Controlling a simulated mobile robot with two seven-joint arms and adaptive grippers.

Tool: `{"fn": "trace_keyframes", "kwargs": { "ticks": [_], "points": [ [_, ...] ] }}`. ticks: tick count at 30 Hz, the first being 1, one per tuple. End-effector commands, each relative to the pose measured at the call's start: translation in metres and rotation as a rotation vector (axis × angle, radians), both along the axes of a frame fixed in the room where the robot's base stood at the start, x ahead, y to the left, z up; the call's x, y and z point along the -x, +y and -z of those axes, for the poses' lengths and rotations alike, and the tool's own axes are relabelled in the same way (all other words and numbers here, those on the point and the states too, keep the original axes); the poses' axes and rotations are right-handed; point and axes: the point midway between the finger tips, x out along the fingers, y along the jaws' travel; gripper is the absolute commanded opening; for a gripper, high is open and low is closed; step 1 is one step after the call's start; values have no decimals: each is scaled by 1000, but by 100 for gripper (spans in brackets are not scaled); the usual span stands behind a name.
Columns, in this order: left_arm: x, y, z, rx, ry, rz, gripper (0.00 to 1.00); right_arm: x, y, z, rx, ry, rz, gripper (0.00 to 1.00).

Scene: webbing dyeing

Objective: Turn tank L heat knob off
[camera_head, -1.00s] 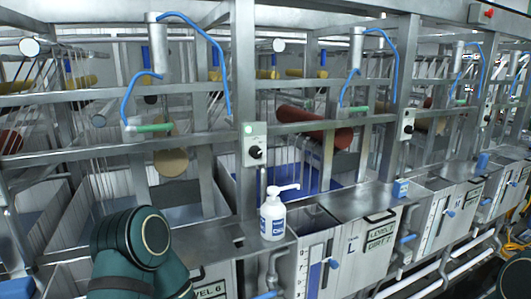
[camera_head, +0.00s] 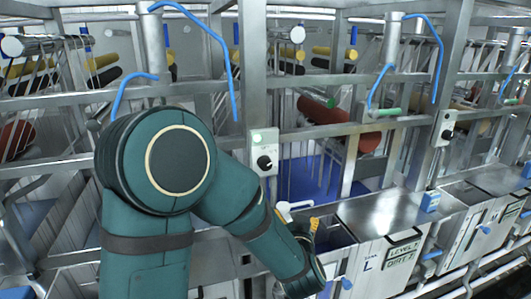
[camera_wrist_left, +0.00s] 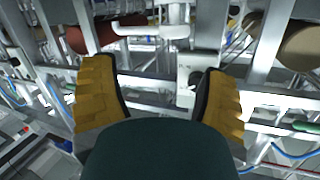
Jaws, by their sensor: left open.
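The black heat knob (camera_head: 264,163) sits on a pale control box (camera_head: 263,150) on the metal post, left of the tank marked L (camera_head: 368,264). My left gripper (camera_head: 311,226) is low and right of the knob, apart from it, partly hidden behind my own forearm. In the left wrist view my left gripper (camera_wrist_left: 158,72) has its two yellow-padded fingers wide apart with nothing between them. A pale box (camera_wrist_left: 200,66) shows beyond the fingers; its knob is too small to read clearly. My right gripper is not in view.
The white pump bottle's nozzle (camera_head: 290,206) shows beside my left gripper; its body is hidden. A red-brown roller (camera_head: 345,138) and metal rails lie behind the post. Another control box (camera_head: 444,127) is on the post further right. Blue hoses (camera_head: 437,60) hang above.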

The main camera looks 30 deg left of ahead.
Motion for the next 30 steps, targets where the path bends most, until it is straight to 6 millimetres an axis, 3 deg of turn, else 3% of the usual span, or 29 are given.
{"fn": "trace_keyframes", "kwargs": {
  "ticks": [1, 3, 6, 13, 30],
  "points": [
    [6, 10, -36, -42, -49, -61, 74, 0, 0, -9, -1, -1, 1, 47],
    [14, 21, -63, -91, -85, -135, 74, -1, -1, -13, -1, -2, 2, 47],
    [23, 32, -83, -128, -106, -200, 74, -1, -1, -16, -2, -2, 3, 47],
    [11, 50, -88, -142, -110, -225, 74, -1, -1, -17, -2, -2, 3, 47],
    [-63, 119, -87, -140, -108, -219, 74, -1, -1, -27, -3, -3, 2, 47]
  ]
}}
